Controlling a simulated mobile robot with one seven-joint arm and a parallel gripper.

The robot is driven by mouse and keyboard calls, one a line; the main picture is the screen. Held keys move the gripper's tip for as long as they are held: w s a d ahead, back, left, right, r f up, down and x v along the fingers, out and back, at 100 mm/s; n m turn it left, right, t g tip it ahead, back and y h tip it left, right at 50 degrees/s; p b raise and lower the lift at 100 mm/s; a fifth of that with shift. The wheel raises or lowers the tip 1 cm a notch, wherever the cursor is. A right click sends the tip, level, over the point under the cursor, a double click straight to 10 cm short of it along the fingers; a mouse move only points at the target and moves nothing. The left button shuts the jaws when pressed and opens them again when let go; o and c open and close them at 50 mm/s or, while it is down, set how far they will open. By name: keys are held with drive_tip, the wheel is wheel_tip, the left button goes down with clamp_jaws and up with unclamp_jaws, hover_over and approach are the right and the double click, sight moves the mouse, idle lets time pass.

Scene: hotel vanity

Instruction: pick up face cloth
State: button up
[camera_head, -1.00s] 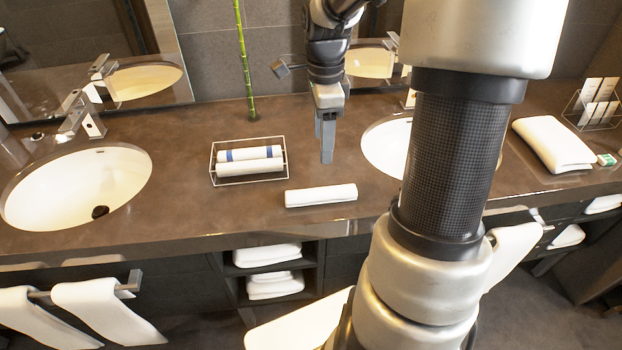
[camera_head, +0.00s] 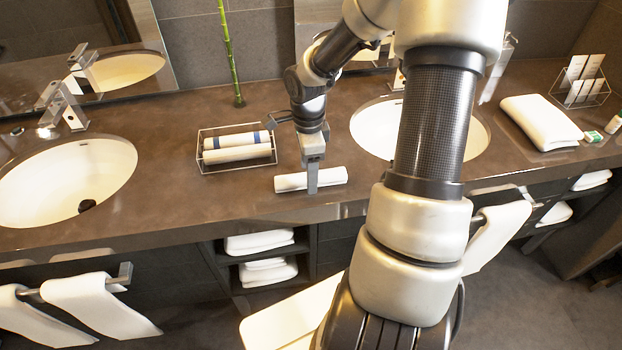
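A white rolled face cloth (camera_head: 333,177) lies on the brown counter, just right of a wire basket. My gripper (camera_head: 312,178) points down at the cloth. One finger shows in front of the middle of the cloth and covers a narrow strip of it. The other finger is largely hidden, so I cannot tell how wide the gap is or whether the fingers touch the cloth. The cloth appears to rest on the counter.
The wire basket (camera_head: 200,163) holds rolled cloths with blue bands. Sinks lie to the left (camera_head: 40,190) and right (camera_head: 370,125). A folded towel (camera_head: 542,122) and a card rack (camera_head: 582,85) are at far right. A bamboo stem (camera_head: 231,60) stands behind the basket.

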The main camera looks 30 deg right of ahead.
drive_tip(key=shift+f, duration=0.6)
drive_tip(key=c, duration=1.1)
